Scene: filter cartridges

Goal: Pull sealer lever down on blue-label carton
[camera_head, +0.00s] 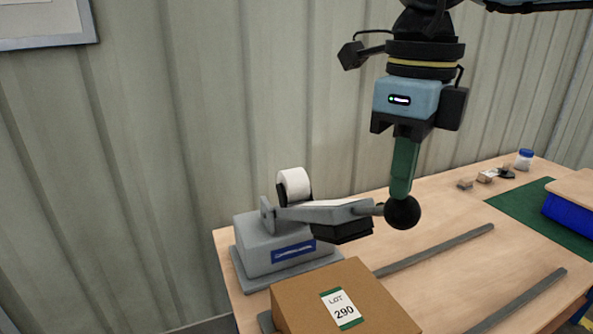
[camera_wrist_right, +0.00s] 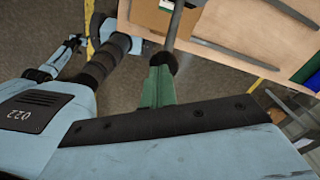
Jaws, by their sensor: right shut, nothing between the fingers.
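The sealer (camera_head: 262,240) is a grey machine with a blue plate and a white tape roll, at the back left of the table. Its grey lever (camera_head: 325,213) reaches right to a black ball knob (camera_head: 402,213); the knob also shows in the right wrist view (camera_wrist_right: 163,62). The lever lies nearly level. My right gripper (camera_head: 400,194) is shut, its green fingers pointing down at the knob's top with nothing between them. They look to be touching the knob. A brown carton (camera_head: 300,296) stands in front of the sealer; its white "LOT 290" label (camera_head: 340,308) has green edges, not blue.
Two grey rails (camera_head: 440,250) run along the table (camera_head: 462,270) right of the carton. A green mat (camera_head: 520,215), a blue bin (camera_head: 568,212), small blocks and a blue-capped jar (camera_head: 524,160) are at the far right. A corrugated wall stands behind.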

